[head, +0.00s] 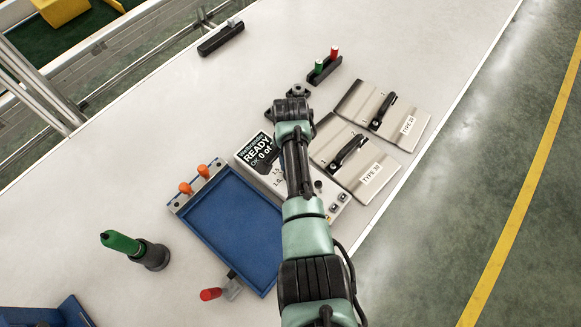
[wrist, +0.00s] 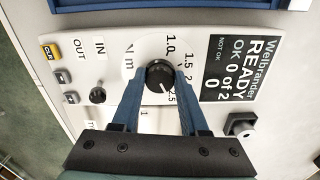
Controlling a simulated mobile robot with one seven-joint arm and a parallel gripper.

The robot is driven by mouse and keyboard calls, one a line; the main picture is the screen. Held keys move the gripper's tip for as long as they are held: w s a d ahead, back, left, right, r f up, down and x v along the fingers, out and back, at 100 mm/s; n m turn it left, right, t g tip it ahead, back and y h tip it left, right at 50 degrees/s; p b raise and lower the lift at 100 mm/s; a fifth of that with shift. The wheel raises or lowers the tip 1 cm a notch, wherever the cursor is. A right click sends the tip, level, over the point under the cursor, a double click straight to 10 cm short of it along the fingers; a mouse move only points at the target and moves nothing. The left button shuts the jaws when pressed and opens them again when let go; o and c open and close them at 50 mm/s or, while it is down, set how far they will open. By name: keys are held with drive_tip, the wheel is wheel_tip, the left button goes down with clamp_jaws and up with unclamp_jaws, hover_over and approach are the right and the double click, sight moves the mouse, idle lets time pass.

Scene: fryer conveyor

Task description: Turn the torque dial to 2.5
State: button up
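The torque dial (wrist: 160,76) is a round black knob on a white panel in the wrist view. Its white mark points to the lower right, towards the printed 2.5, which is partly covered. The scale also shows 1.0 and 1.5. My gripper (wrist: 160,80) has its two blue fingers apart, one on each side of the knob. I cannot tell whether they touch it. In the head view my arm hides the dial, and my gripper (head: 292,106) reaches over the device (head: 339,208). The display reads "READY, OK 0 of 2".
A smaller black knob (wrist: 97,95) sits between IN and OUT. A blue tray (head: 234,216) lies left of my arm. Two plates with black handles, TYPE 38 (head: 374,172) and another (head: 409,124), lie right.

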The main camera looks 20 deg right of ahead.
drive_tip(key=o, duration=0.4)
drive_tip(key=shift+o, duration=0.2)
drive_tip(key=shift+r, duration=0.15)
wheel_tip(320, 180, up, 13)
drive_tip(key=shift+b, duration=0.35)
